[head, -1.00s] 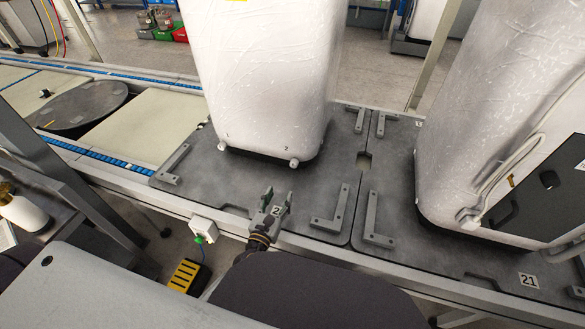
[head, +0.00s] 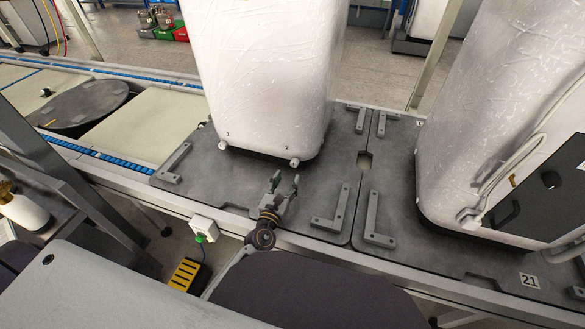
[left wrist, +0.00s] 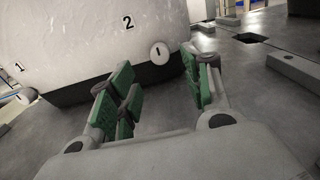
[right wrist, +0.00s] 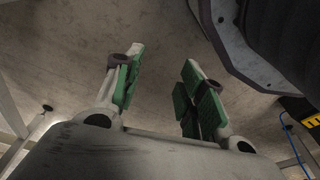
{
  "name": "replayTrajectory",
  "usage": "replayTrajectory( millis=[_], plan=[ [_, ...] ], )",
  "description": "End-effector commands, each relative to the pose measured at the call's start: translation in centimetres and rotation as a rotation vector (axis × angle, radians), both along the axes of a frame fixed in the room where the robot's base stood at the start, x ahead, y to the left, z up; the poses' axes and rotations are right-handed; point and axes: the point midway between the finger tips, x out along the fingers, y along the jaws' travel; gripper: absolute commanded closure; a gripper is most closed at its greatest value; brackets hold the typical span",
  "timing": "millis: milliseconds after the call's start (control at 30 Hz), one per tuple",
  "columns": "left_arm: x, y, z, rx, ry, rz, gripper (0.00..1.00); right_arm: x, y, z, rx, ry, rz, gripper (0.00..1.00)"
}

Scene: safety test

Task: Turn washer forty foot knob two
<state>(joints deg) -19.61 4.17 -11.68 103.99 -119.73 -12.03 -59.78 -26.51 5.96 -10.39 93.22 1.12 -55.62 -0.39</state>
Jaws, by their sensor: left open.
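A tall white washer (head: 262,75) wrapped in film stands upright on a dark plate. Two small white foot knobs show at its near bottom edge: knob one (head: 222,146) at the left and knob two (head: 294,162) at the right. In the left wrist view, knob two (left wrist: 159,54) sits below the printed 2, and knob one (left wrist: 27,95) is at the far left. My left gripper (head: 285,183) is open and empty, just short of knob two and apart from it. My right gripper (right wrist: 162,72) is open and empty, pointing at bare floor. No number forty is readable on the washer.
Grey corner brackets (head: 330,208) are fixed on the plate around the washer. A second wrapped washer (head: 490,120) stands at the right, by a label 21 (head: 529,281). A white box with a green button (head: 201,239) hangs at the plate's front edge.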

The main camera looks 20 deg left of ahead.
Motion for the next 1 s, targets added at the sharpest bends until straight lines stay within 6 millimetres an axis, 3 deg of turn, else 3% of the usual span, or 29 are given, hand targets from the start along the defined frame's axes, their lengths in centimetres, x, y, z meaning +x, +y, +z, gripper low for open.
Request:
replayTrajectory(
  millis=[600, 1000],
  plan=[
    [5.5, -0.1, 0.0, 0.0, -0.001, 0.001, 0.51, -0.1, 0.3, 1.0, 0.003, 0.011, 0.002, 0.6],
    [6.9, -0.2, 0.0, 0.0, 0.0, 0.0, 0.51, -0.3, 0.5, 1.4, 0.005, 0.017, 0.002, 0.6]
  ],
)
